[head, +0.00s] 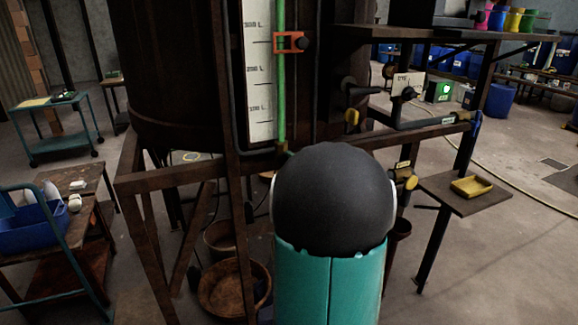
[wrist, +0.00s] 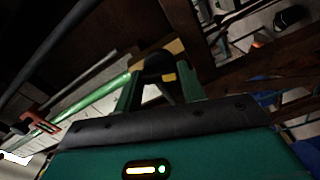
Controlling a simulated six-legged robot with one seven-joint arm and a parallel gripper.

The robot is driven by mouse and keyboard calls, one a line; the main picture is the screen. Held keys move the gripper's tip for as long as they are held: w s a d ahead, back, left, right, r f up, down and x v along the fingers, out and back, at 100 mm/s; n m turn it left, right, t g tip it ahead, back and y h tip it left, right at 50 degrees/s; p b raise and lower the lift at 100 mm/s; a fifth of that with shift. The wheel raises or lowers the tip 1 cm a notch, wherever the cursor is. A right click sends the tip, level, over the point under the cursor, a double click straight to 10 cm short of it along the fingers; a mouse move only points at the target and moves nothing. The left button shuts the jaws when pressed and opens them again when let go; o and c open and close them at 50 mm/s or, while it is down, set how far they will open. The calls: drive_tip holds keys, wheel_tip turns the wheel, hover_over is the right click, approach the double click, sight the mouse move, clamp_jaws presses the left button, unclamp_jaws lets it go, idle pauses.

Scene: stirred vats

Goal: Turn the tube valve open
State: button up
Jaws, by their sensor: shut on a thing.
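The sight tube (head: 282,75) runs green down a white scale on the rusty vat. An orange clamp (head: 290,42) sits across it. My arm's dark round joint and teal link cover the area below the tube's lower end, and my gripper is hidden there in the head view. In the wrist view my gripper (wrist: 160,84) is shut on a dark part with a yellow mark (wrist: 156,66), which looks like the tube valve's handle. The green tube (wrist: 95,103) and the orange clamp (wrist: 36,122) show to its left. How far the valve is turned cannot be told.
A rusty frame bar (head: 185,172) crosses before the vat (head: 175,80). Pipes and a yellow-tipped valve (head: 352,117) stand at right. A small shelf (head: 462,202) holds a yellow tray. Buckets (head: 228,288) sit under the vat. A cart (head: 58,120) stands at left. Floor is free at far right.

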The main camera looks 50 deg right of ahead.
drive_tip(key=n, duration=0.3)
drive_tip(key=shift+f, duration=0.1)
drive_tip(key=shift+s+d+n, duration=0.1)
drive_tip(key=shift+n, duration=0.3)
drive_tip(key=o, duration=1)
drive_tip(key=v, duration=1.3)
drive_tip(key=shift+s+a, duration=0.25)
